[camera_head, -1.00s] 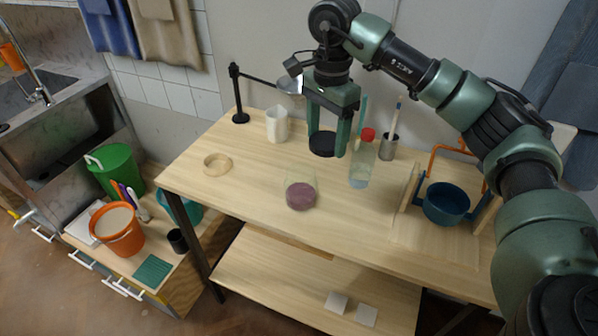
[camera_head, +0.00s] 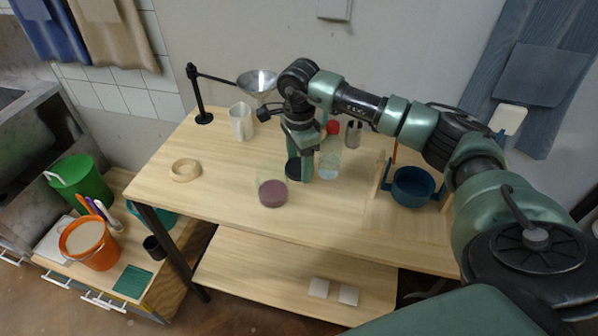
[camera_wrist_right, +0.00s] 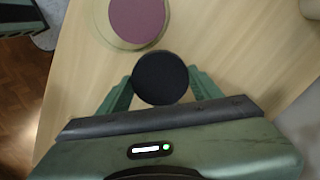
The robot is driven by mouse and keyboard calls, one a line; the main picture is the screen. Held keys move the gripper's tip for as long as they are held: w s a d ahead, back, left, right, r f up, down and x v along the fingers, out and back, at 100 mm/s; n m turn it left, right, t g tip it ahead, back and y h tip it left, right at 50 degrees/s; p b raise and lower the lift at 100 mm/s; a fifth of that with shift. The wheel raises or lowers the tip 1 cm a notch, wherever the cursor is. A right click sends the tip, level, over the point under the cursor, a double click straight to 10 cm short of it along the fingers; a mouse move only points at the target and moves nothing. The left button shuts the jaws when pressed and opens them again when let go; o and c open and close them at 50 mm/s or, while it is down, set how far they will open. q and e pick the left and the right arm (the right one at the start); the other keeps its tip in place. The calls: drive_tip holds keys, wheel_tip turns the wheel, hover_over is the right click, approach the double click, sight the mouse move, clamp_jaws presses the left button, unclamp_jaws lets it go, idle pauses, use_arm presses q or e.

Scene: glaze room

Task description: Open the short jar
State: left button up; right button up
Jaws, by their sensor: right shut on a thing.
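The short jar (camera_head: 272,193) is a clear glass jar with purple contents, standing upright on the wooden table (camera_head: 225,205). Its top is uncovered. It also shows at the top of the right wrist view (camera_wrist_right: 138,20). My right gripper (camera_head: 299,168) points down just behind and right of the jar, shut on a round black lid (camera_head: 292,170). The lid lies between both fingers in the right wrist view (camera_wrist_right: 160,78), apart from the jar. It is low over the table; I cannot tell whether it touches.
A clear bottle with a red cap (camera_head: 330,160) stands close right of my gripper. A blue pot (camera_head: 413,187) is farther right. A white pitcher (camera_head: 240,122) and a funnel on a stand (camera_head: 258,82) are behind. A wooden ring (camera_head: 185,170) lies left, with clear table between.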

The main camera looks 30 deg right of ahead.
sight(299, 167)
wheel_tip(299, 167, down, 4)
drive_tip(key=shift+f+p, duration=0.1)
drive_tip(key=shift+p, duration=0.35)
drive_tip(key=shift+f, duration=0.15)
drive_tip(key=shift+f+b, duration=0.25)
drive_tip(key=shift+b, duration=0.05)
drive_tip(key=o, duration=1.5)
drive_tip(key=shift+r, duration=0.1)
drive_tip(key=shift+o, duration=0.2)
